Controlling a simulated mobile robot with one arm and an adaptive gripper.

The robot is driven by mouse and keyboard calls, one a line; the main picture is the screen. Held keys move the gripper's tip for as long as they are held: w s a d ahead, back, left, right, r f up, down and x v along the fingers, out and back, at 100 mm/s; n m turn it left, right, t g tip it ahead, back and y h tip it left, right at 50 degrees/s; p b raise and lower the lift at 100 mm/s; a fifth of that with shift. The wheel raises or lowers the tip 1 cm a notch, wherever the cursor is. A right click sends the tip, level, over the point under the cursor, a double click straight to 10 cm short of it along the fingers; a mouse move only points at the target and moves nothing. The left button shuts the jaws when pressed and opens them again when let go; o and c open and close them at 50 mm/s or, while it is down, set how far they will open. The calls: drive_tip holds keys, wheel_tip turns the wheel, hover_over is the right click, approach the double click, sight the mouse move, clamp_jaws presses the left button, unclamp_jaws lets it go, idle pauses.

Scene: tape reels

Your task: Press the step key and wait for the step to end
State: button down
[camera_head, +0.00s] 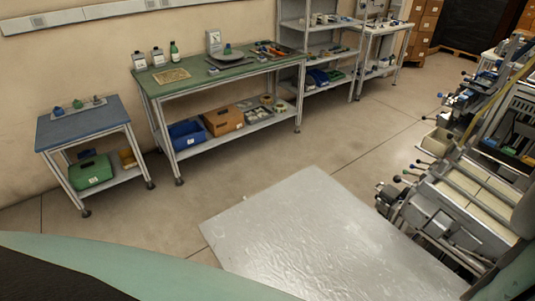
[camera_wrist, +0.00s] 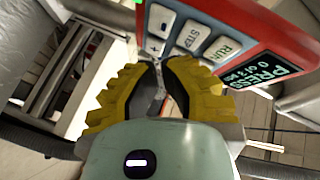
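The step key (camera_wrist: 191,36) is a pale key marked STEP on a red control box (camera_wrist: 272,36) in the wrist view. It sits between the RUN key (camera_wrist: 222,48) and another pale key (camera_wrist: 159,25). A dark display (camera_wrist: 262,75) with green text beginning PRESS is right of the keys. My gripper (camera_wrist: 157,64) has yellow ribbed fingers whose tips come together, with nothing seen held. The tips appear just below the pale key left of STEP; whether they touch the box cannot be told. The head view does not show the keys or the fingertips.
Machines with trays and levers (camera_head: 460,200) stand at the right in the head view. A green-topped bench (camera_head: 205,72) and a small blue-topped table (camera_head: 82,122) stand along the wall. Open floor (camera_head: 240,165) lies between.

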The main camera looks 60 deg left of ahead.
drive_tip(key=s+p, duration=0.1)
drive_tip(key=s, duration=0.3)
drive_tip(key=shift+s+d, duration=0.15)
drive_tip(key=shift+s, duration=0.1)
idle(0.5)
